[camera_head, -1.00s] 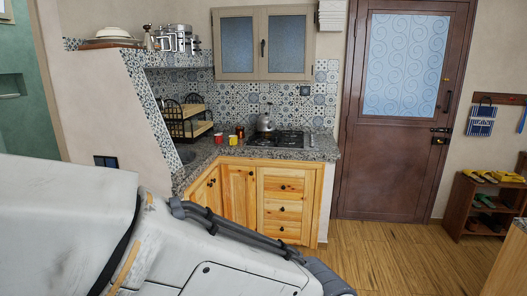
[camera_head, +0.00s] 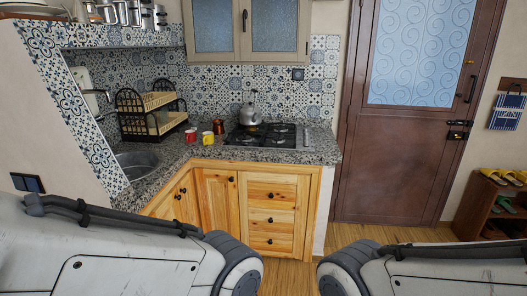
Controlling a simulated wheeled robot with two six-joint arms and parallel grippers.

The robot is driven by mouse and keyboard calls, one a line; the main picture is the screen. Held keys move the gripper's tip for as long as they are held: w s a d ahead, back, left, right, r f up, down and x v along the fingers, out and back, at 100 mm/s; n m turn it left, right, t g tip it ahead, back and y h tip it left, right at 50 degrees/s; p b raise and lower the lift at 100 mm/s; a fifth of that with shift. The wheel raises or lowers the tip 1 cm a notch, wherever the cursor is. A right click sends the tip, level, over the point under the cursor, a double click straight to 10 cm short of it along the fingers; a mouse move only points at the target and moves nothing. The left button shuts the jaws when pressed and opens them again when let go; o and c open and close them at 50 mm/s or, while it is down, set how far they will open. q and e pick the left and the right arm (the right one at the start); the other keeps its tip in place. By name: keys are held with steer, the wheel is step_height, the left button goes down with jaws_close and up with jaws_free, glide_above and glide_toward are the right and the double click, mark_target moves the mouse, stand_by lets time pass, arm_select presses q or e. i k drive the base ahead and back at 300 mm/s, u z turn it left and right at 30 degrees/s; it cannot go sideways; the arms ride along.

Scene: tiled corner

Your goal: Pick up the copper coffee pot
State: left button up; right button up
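The copper coffee pot (camera_head: 218,127) appears as a small, dark copper-coloured vessel on the granite counter. It stands between the yellow mug (camera_head: 208,138) and the gas hob (camera_head: 262,135). Both of my arms reach into the bottom of the head view, one from each side. Their grippers are outside the picture, so I cannot see whether they hold anything. The arm parts in view are well in front of the counter and apart from the pot.
A steel kettle (camera_head: 249,113) stands on the hob. A red mug (camera_head: 190,136), a dish rack (camera_head: 150,116) and a sink (camera_head: 136,163) are left of the pot. Wooden cabinets (camera_head: 250,208) front the counter. A shoe rack (camera_head: 490,208) stands right of the brown door (camera_head: 405,150).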

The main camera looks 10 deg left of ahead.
mark_target(218, 130)
steer(key=u, duration=0.45)
steer(key=i, duration=3.25)
steer(key=u, duration=0.1)
